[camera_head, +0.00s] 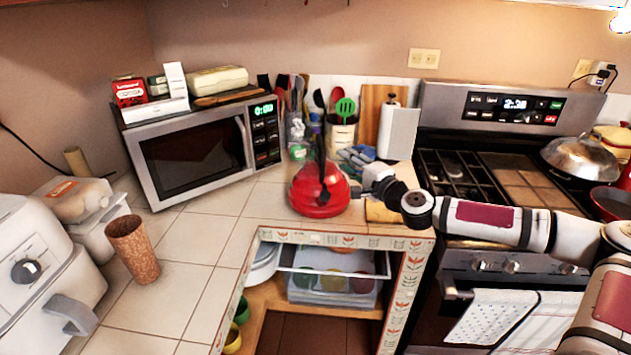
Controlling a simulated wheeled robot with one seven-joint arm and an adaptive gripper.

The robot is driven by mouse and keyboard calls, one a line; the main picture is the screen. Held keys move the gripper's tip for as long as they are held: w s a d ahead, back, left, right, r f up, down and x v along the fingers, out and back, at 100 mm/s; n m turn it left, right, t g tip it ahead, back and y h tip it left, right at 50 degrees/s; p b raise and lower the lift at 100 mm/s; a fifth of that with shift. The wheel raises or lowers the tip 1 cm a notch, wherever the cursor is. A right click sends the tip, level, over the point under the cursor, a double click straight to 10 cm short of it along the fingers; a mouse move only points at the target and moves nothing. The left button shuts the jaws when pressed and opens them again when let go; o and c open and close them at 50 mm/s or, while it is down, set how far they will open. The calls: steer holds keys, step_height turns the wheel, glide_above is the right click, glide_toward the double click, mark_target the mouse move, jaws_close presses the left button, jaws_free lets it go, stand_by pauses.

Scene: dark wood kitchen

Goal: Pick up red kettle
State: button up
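The red kettle (316,200) stands upright on the tiled counter, right of the microwave, near the counter's inner corner. Its black handle rises above its body. My gripper (359,189) comes in from the right, at about the height of the kettle's upper body. Its fingertips are at or very close to the kettle's right side. I cannot tell whether they touch it. The fingers are small and partly lost against the things behind them, so their opening is unclear.
The microwave (196,151) stands left of the kettle, with boxes on top. Behind the kettle are a utensil holder (341,133) and a white paper roll (398,134). A cork-coloured cup (133,250) stands at left. The stove (490,180) is at right.

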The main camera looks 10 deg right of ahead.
mark_target(320, 139)
steer(key=x, duration=1.3)
steer(key=shift+w+a, duration=0.2)
jaws_close()
steer(key=shift+r, duration=0.2)
